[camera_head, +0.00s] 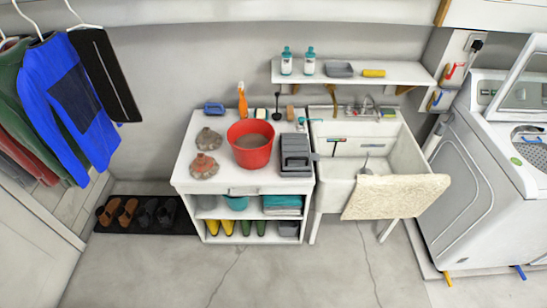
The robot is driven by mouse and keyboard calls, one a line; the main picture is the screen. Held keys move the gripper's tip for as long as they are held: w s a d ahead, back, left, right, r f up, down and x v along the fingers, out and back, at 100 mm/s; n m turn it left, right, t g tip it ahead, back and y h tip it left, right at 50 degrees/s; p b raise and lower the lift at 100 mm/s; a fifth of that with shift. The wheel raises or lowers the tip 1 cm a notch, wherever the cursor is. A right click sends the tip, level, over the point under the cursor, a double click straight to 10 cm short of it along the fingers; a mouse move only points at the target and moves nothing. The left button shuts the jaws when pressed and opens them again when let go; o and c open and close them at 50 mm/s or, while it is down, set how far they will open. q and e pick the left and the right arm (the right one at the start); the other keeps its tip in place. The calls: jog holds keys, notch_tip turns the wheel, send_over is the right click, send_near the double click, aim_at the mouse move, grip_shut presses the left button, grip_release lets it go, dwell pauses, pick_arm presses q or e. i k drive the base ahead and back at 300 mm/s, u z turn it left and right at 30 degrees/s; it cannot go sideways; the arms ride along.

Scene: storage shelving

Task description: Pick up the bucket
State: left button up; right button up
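A red bucket (251,146) stands upright on the white top of a low shelf unit (190,180), near the middle of the view. It is wide and round, and its open top faces up; the inside looks reddish-brown. Two brownish, dome-shaped items (206,152) sit just left of it. A grey tray-like item (296,154) stands close on its right. Neither of my grippers shows in the head view.
An orange spray bottle (242,101) and a blue brush-like item (214,108) stand behind the bucket.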

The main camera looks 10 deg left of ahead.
aim_at(251, 140)
jog(key=k, duration=0.3)
jog(key=z, duration=1.25)
jog(key=i, duration=2.1)
jog(key=u, duration=1.5)
jog(key=i, duration=0.7)
jog(key=u, duration=0.75)
